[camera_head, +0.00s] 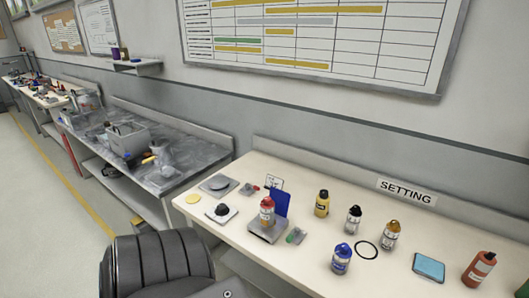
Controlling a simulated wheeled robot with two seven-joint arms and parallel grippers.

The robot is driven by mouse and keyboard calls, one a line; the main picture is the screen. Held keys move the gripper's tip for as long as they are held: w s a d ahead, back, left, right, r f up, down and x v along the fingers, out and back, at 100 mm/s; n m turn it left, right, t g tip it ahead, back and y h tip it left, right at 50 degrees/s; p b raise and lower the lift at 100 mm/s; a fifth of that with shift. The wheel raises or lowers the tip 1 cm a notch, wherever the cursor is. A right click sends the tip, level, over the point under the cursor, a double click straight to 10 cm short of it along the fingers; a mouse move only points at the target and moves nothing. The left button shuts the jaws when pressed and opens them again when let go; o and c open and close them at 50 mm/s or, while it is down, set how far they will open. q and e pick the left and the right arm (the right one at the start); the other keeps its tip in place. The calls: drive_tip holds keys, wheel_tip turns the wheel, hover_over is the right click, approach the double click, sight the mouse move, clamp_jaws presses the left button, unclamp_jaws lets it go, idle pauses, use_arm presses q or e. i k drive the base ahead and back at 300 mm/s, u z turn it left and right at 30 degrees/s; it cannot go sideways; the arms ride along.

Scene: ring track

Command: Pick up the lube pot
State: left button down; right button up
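Neither of my grippers shows in the head view. On the cream table marked SETTING (406,192), I cannot tell for sure which container is the lube pot. A red-capped bottle (267,212) stands upright on a grey square block (267,233). A yellow bottle with a black cap (322,204) stands behind it to the right. A clear black-capped bottle (353,220), a gold-capped bottle (390,236) and a blue-capped bottle (341,260) stand to the right. An orange-brown bottle (478,270) stands at the far right. The labels are too small to read.
A black ring (367,249) and a blue pad (429,266) lie on the table. Small plates (216,183), a dark dome (221,210) and a blue panel (280,203) are at its left. A grey bench (180,177) with a grey bin (127,138) stands farther left.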

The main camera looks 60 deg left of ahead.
sight(267, 215)
drive_tip(key=u, duration=1.25)
drive_tip(key=k, duration=1.25)
drive_tip(key=z, duration=1.35)
drive_tip(key=i, duration=0.8)
drive_tip(key=u, duration=0.6)
drive_tip(key=i, duration=0.8)
drive_tip(key=u, duration=0.85)
